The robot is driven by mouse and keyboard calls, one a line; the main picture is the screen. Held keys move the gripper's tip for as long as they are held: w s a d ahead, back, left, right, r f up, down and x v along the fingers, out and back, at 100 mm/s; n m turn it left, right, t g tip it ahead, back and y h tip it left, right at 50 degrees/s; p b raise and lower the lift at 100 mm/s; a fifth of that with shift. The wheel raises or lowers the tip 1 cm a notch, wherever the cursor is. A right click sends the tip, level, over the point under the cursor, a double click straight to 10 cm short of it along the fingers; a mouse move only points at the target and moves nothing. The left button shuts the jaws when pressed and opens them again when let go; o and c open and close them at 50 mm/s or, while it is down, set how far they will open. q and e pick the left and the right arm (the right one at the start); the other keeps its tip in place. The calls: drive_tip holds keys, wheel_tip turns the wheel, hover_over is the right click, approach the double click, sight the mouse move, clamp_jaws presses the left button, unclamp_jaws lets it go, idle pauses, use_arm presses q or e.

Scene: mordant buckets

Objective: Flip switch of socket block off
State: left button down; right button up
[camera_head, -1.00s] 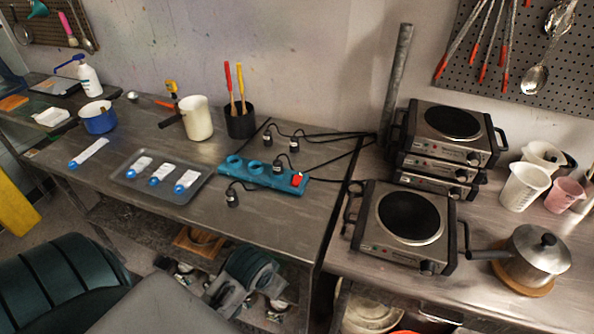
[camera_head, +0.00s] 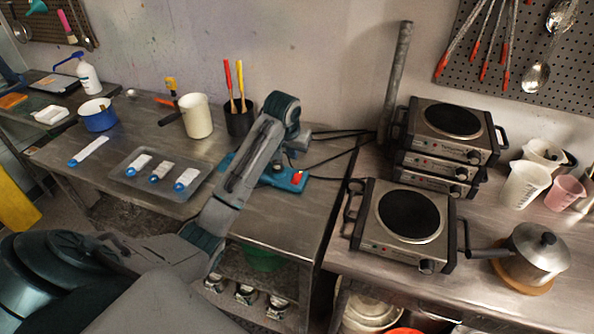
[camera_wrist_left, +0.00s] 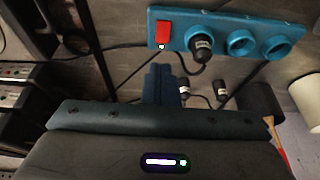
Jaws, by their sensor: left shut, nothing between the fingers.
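The teal socket block (camera_head: 286,178) lies on the left metal table near its right edge, partly hidden behind my left arm in the head view. Its red switch (camera_head: 297,179) is at its right end. In the wrist view the socket block (camera_wrist_left: 222,36) spans the top, with the red switch (camera_wrist_left: 163,36) at its left end, a black plug (camera_wrist_left: 202,47) beside it and two empty round sockets. A small light shows at the switch's lower edge. My left gripper (camera_wrist_left: 160,72) is shut and empty, apart from the block, its fingers pointing toward the switch end.
Black cables and loose plugs (camera_wrist_left: 221,90) lie near the block. A black holder (camera_head: 239,121) with red and yellow handles and a white pitcher (camera_head: 197,118) stand behind. A grey tray (camera_head: 133,184) lies left, a hot plate (camera_head: 408,217) right.

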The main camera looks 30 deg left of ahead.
use_arm(q)
drive_tip(key=shift+w+a+r, duration=0.2)
drive_tip(key=shift+w+r, duration=0.05)
drive_tip(key=shift+r, duration=0.15)
drive_tip(key=shift+w+a+r, duration=0.2)
drive_tip(key=shift+r, duration=0.2)
drive_tip(key=shift+f, duration=0.1)
drive_tip(key=p, duration=0.6)
approach(298, 175)
drive_tip(key=x, duration=0.5)
drive_tip(key=shift+w+f, duration=0.15)
drive_tip(key=shift+f, duration=0.6)
